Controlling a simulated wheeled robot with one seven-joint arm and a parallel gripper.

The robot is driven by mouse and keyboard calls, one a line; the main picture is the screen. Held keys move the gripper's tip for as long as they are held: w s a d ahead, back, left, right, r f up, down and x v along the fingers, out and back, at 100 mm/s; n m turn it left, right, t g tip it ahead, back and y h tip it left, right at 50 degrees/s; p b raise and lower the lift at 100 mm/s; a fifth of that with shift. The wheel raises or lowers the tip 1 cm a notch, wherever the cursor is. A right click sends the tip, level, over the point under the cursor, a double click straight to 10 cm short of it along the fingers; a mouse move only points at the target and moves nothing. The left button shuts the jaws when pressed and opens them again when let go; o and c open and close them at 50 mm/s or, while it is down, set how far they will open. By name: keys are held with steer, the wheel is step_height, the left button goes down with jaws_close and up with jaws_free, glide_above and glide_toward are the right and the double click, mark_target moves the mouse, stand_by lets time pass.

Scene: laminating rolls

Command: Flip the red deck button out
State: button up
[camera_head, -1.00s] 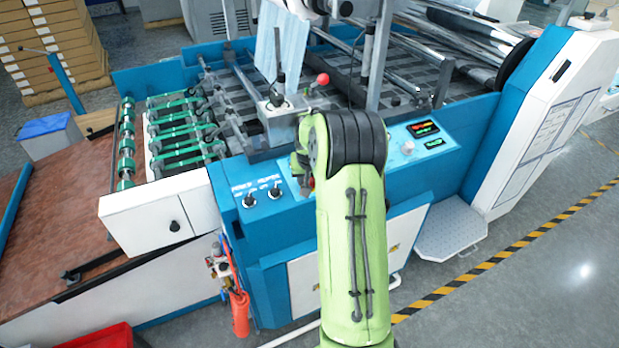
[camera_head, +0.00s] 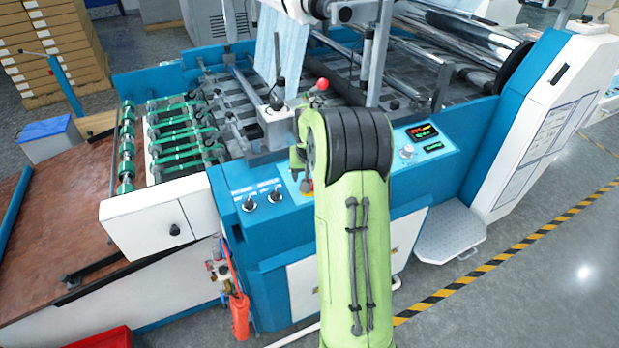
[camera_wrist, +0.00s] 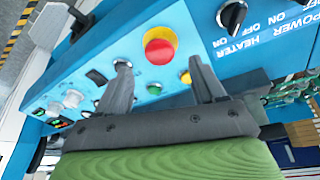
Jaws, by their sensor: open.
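The red deck button (camera_wrist: 159,49) is a round mushroom head on a yellow ring, set in the blue control panel (camera_wrist: 150,18) in the wrist view. My gripper (camera_wrist: 158,65) is open and empty, with one finger to each side of the button in the picture. Whether the fingertips touch the panel cannot be told. In the head view, a little of the red button (camera_head: 307,187) shows at the left edge of my green arm.
A small green button (camera_wrist: 155,88) and a small yellow one (camera_wrist: 186,77) sit close to the red button. A black rotary switch (camera_wrist: 232,14) lies to the right. In the head view, a red-balled lever (camera_head: 322,84) stands behind my arm, and a lit display (camera_head: 422,131) lies right of it.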

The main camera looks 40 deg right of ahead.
steer(key=p+v, duration=0.1)
steer(key=v, duration=1.1)
steer(key=shift+s+r, duration=0.1)
steer(key=shift+r, duration=0.05)
